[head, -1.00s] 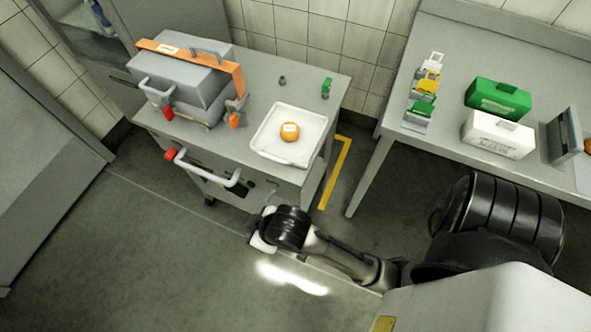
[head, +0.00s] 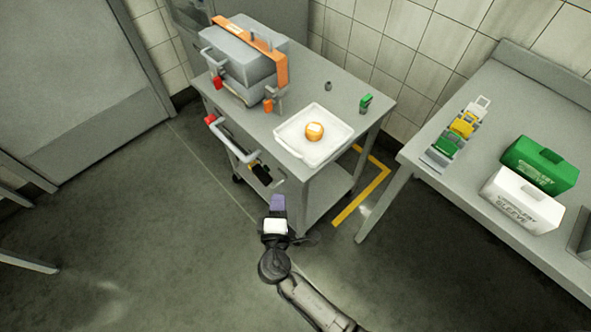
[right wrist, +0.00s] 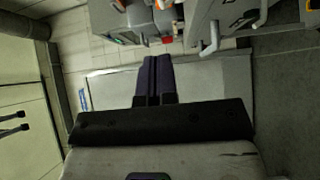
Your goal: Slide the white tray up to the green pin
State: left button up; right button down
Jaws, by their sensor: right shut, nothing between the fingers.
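The white tray (head: 290,130) lies on the top of the grey cart (head: 252,118), near the cart's right front corner in the head view. An orange cheese wheel (head: 314,131) with a pale label sits in it. The green pin (head: 365,102) stands on the cart top behind and right of the tray, with a gap between them. My right gripper (head: 278,203) is in front of the cart, apart from the tray. Its purple fingers also show in the right wrist view (right wrist: 154,78), together and empty. My left gripper is in neither view.
A grey machine with an orange strap (head: 245,65) stands on the cart's left part. A small dark peg (head: 328,86) stands near the cart's back edge. The cart's handle (head: 232,142) juts out in front. A side table (head: 480,130) holds green and white boxes.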

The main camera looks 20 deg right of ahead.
jog(key=x, duration=0.4)
jog(key=d+x, duration=0.1)
jog(key=x, duration=0.6)
jog(key=shift+s+d+b, duration=0.1)
jog(key=shift+d+b, duration=0.25)
jog(key=shift+d, duration=0.1)
jog(key=shift+w+d, duration=0.25)
jog(key=shift+d, duration=0.45)
jog(key=shift+d, duration=0.1)
send_over(311, 156)
jog(key=shift+d+b, duration=0.1)
jog(key=shift+b, duration=0.3)
